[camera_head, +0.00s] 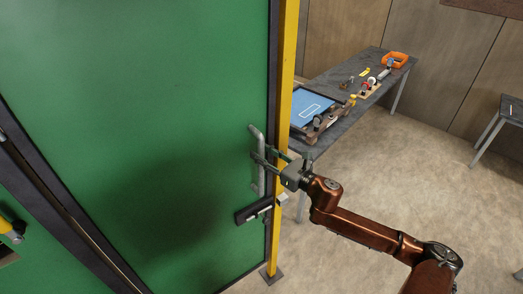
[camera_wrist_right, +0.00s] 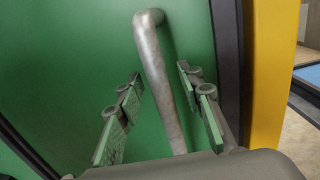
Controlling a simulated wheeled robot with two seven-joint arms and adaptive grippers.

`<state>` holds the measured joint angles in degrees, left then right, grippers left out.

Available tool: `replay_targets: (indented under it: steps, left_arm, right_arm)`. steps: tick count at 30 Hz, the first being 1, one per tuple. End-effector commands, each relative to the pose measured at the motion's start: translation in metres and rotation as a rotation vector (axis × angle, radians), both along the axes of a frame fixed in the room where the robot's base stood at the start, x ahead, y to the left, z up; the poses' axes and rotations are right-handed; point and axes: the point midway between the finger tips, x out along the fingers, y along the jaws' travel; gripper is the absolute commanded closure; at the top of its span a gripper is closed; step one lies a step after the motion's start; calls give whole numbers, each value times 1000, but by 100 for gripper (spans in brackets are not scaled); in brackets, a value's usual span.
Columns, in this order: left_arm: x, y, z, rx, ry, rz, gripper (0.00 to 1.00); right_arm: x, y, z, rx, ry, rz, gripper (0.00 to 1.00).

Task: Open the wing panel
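The green wing panel (camera_head: 140,110) fills the left of the head view, with its dark edge close to a yellow post. A grey bar handle (camera_head: 258,150) stands upright on the panel near that edge. A dark latch plate (camera_head: 255,210) sits just below it. My right gripper (camera_head: 268,160) reaches the handle from the right. In the right wrist view the handle (camera_wrist_right: 160,75) passes between the open green-padded fingers (camera_wrist_right: 160,115), with gaps showing on both sides. My left gripper does not show.
A yellow post (camera_head: 283,110) stands right beside the panel edge. Behind it, a grey workbench (camera_head: 345,75) holds a blue-surfaced tray (camera_head: 312,105), several small parts and an orange bin (camera_head: 395,60). Another table (camera_head: 511,108) stands at the far right. The floor between is clear.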

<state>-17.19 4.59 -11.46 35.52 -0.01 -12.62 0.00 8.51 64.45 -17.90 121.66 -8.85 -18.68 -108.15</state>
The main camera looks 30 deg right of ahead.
Motion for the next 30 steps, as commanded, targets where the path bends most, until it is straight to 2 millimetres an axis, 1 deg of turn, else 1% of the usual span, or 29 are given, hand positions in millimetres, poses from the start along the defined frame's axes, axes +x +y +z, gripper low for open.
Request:
replay_targets:
  steps: [4,13,27,30]
  left_arm:
    - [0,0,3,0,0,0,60]
    - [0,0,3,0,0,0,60]
    - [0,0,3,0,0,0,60]
    - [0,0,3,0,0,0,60]
  right_arm:
    - [8,3,0,2,1,1,66]
    - [9,4,-1,1,1,0,66]
    - [9,3,0,1,1,0,99]
    - [9,3,0,1,1,-1,100]
